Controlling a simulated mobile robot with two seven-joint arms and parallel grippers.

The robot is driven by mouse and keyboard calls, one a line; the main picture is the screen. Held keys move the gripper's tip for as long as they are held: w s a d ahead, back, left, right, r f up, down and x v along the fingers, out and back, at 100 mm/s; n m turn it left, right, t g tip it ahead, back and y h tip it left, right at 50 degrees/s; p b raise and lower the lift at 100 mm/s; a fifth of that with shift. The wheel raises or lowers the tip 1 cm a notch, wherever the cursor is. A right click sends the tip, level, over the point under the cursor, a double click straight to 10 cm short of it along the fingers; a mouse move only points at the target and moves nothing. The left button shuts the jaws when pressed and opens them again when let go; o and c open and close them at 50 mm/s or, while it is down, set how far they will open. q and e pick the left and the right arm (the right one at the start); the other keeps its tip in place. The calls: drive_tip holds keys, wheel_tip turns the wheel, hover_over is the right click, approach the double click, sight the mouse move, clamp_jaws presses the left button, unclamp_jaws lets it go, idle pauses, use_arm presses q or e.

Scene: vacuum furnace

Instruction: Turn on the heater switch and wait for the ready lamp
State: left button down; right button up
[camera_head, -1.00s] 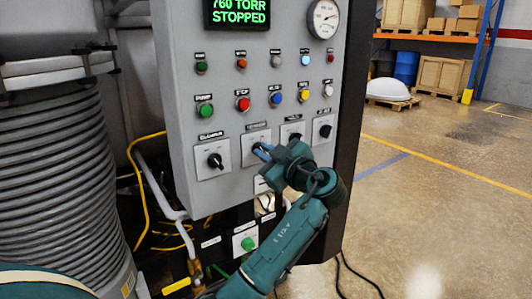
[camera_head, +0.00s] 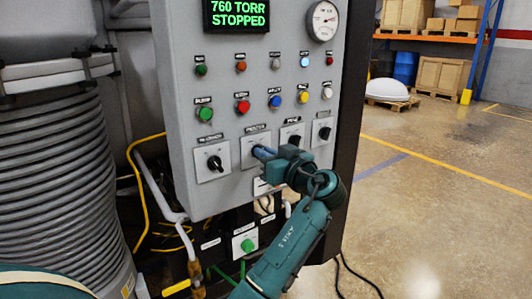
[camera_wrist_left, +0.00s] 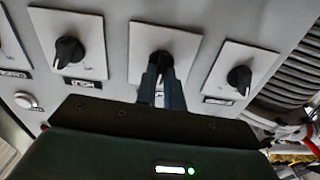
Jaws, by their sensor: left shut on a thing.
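The grey control panel (camera_head: 180,110) carries a row of black rotary switches on white plates. My left gripper (camera_head: 264,154) is at the second switch (camera_head: 253,141) from the left; it hides most of that knob. In the left wrist view my left gripper (camera_wrist_left: 158,84) is shut on the black knob (camera_wrist_left: 160,59) of the middle plate. The labels are too small to read, so I cannot tell which switch is the heater's. A row of small lamps runs above, among them a green lamp (camera_head: 201,70) and a light blue lamp (camera_head: 304,62); I cannot tell the ready lamp.
The display (camera_head: 238,13) reads 760 TORR STOPPED. Coloured push buttons, such as the red one (camera_head: 242,107), sit above the switches. Neighbouring knobs (camera_head: 214,162) are close on both sides. A green button (camera_head: 247,245) is below the panel.

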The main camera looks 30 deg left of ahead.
use_arm(q)
drive_tip(key=m+p, duration=0.2)
drive_tip(key=m, duration=0.3)
drive_tip(key=shift+w, duration=0.1)
drive_tip(key=shift+f+m, duration=0.1)
drive_tip(key=shift+m, duration=0.2)
idle(0.4)
drive_tip(key=c, duration=1.5)
unclamp_jaws()
drive_tip(key=shift+d, duration=0.15)
drive_tip(key=b+v, duration=0.1)
drive_tip(key=v, duration=1.2)
drive_tip(key=shift+b, duration=0.4)
